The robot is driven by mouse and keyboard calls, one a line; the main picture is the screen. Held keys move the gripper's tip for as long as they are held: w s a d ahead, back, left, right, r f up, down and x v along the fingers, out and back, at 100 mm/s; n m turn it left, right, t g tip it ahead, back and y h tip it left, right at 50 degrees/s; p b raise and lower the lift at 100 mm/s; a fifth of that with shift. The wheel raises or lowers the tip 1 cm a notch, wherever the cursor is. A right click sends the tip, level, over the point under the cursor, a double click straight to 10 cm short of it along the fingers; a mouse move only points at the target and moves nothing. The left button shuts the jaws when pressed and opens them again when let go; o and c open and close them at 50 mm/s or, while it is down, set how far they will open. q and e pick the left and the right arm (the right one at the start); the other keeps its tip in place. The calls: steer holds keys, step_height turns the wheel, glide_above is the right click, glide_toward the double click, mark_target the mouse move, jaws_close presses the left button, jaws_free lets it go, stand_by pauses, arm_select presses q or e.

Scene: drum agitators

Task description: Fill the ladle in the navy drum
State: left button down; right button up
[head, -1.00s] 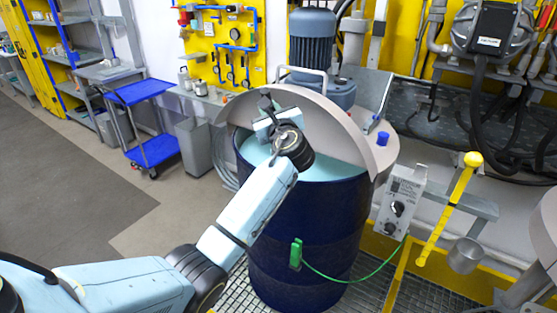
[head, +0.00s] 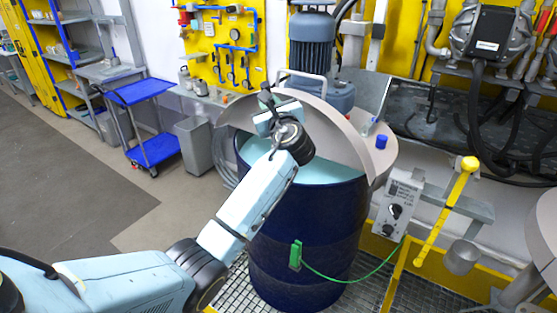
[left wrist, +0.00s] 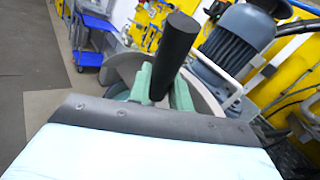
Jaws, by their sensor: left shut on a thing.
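The navy drum (head: 318,215) stands upright in the middle of the head view, with pale blue liquid (head: 335,172) showing below a curved half cover. My left gripper (head: 270,104) is over the drum's left rear part, beside the cover. In the left wrist view its green fingers (left wrist: 162,88) are shut on a black cylindrical handle (left wrist: 177,45), which I take to be the ladle's. The handle's end sticks up above the fingers. The ladle's bowl is hidden, so I cannot tell whether it touches the liquid. My right gripper is not in view.
The half cover (head: 345,135) and a motor (head: 312,42) stand at the drum's back. A control box (head: 398,205), a yellow lever (head: 445,210) and a metal cup (head: 461,257) are to the right. A green cable (head: 340,281) runs from the drum's front.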

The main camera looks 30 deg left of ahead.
mark_target(268, 89)
arm_select(q)
steer(key=shift+r, duration=2)
steer(key=shift+s, duration=0.1)
steer(key=s+a, duration=0.1)
steer(key=s, duration=1.8)
steer(key=shift+s+a, duration=0.3)
steer(key=shift+s, duration=0.1)
